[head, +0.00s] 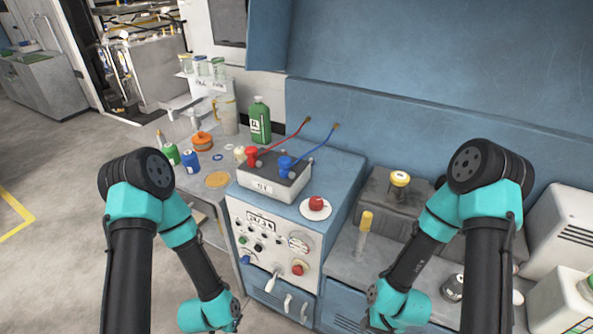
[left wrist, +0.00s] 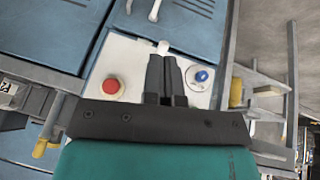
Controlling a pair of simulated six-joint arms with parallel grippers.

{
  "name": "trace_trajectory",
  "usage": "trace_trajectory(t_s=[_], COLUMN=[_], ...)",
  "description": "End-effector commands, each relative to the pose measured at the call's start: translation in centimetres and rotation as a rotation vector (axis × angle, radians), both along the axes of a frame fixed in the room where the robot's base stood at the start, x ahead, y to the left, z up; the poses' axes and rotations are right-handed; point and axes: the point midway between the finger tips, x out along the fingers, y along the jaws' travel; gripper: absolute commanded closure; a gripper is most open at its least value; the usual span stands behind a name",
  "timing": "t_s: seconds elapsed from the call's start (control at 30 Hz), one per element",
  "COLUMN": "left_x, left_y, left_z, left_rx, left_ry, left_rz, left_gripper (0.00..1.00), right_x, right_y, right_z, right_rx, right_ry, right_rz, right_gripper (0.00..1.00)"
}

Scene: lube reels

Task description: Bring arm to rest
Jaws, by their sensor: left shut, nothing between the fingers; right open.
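My left arm (head: 140,220) comes in at the left of the head view and bends down to its teal wrist at the bottom edge. In the left wrist view my left gripper (left wrist: 167,75) is shut and empty, its dark fingers together in front of the white control panel (left wrist: 135,62). My right arm (head: 478,250) bends down at the right, over the grey bench. My right gripper (head: 398,306) is low in the head view beside the bench cabinet; it is open, but its fingers are hard to make out. I see nothing held by either arm.
The blue control cabinet (head: 313,216) stands between the arms. A battery box (head: 273,187) with red and blue clamps sits on top, beside a red button (head: 316,203). A green bottle (head: 260,121) stands behind. A yellow-capped tube (head: 364,229) rises near the right arm. The left floor is clear.

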Motion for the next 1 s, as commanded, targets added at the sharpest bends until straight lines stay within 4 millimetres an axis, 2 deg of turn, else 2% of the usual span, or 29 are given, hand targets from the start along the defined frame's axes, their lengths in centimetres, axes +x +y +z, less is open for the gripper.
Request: trace_trajectory(t_s=[0.2,0.33,1.0], left_x=[-2.2,-3.1,-3.4], left_y=[2.6,3.3,3.4], left_z=[1.4,1.9,2.0], left_rx=[-0.078,-0.095,-0.099], left_ry=[0.297,0.394,0.421], left_rz=[0.334,0.445,0.474], left_gripper=[1.00,1.00,1.00], right_x=[0.0,0.0,0.0], right_y=[0.0,0.0,0.0], right_z=[0.0,0.0,0.0], right_rx=[0.000,0.000,0.000], right_ry=[0.000,0.000,0.000], right_rz=[0.000,0.000,0.000], right_gripper=[0.57,0.57,0.57])
